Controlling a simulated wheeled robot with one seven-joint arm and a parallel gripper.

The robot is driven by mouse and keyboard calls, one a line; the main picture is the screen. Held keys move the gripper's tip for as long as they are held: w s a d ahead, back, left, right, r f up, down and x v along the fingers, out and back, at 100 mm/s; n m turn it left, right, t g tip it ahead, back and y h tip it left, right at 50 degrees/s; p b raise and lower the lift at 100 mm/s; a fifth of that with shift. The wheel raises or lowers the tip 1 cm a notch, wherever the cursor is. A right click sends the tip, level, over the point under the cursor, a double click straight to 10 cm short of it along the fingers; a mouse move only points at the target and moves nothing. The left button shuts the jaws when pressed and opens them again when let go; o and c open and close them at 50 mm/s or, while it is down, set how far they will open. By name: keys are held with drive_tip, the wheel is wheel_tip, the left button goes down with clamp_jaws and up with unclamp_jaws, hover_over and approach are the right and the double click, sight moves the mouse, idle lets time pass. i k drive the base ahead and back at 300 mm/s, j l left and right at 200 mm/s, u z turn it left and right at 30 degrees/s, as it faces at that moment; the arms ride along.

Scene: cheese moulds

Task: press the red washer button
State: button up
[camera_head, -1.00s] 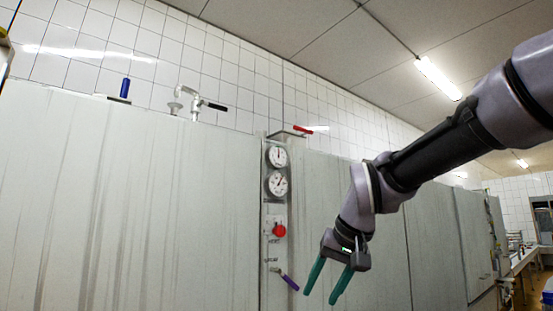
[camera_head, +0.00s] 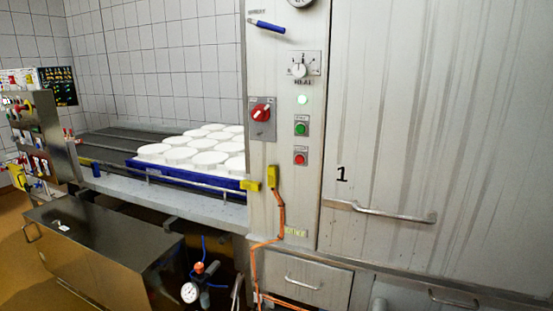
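A small red button (camera_head: 300,157) sits low on the grey upright panel, just right of the middle of the view. A green button (camera_head: 301,129) is directly above it, with a lit pale green lamp (camera_head: 303,99) higher still. A larger red rotary switch (camera_head: 261,112) is up and to the left on the same panel. I cannot read any label that ties a button to the washer. My gripper is not in this view.
White moulds (camera_head: 209,157) stand in a blue tray (camera_head: 190,178) on the conveyor to the left. An orange cable (camera_head: 281,222) hangs from a yellow plug (camera_head: 272,178). A door handle (camera_head: 380,212) juts out at right. A steel box (camera_head: 100,250) stands low at left.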

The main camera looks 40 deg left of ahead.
sight(299, 159)
drive_tip(key=u, duration=1.5)
